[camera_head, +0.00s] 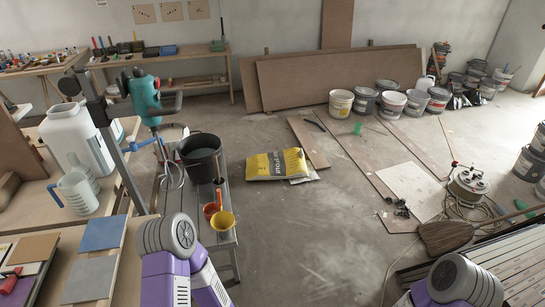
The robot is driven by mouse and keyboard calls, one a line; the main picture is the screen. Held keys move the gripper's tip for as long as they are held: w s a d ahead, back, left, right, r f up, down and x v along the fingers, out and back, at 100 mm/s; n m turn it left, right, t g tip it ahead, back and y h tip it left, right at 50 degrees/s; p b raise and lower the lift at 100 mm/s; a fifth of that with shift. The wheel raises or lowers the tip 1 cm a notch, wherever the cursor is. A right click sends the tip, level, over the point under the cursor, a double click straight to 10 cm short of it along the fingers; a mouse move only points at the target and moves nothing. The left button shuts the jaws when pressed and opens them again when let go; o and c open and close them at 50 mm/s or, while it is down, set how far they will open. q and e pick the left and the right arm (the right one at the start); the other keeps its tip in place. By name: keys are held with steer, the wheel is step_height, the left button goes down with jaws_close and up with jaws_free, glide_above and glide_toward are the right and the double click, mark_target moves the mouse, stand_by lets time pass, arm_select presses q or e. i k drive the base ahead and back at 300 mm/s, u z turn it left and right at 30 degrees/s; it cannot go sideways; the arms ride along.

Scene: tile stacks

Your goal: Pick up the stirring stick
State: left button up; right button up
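No stirring stick can be made out with certainty. A thin light stick (514,69) rises at the far right from one of the buckets by the back wall, too small to identify. A teal power mixer (145,95) stands over the bench at the left, beside a black bucket (201,157). My purple and grey arm links show at the bottom left and bottom right. Both grippers are outside the picture, so their state and anything in them are hidden.
A red cup (210,209) and a yellow cup (222,221) sit on the bench. A white canister (70,140) and measuring jug (76,193) stand left. A yellow bag (272,165) lies on the floor. Slats (500,262) fill the lower right.

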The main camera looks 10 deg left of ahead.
mark_target(218, 175)
steer(key=z, duration=0.1)
steer(key=i, duration=1.65)
steer(key=u, duration=0.5)
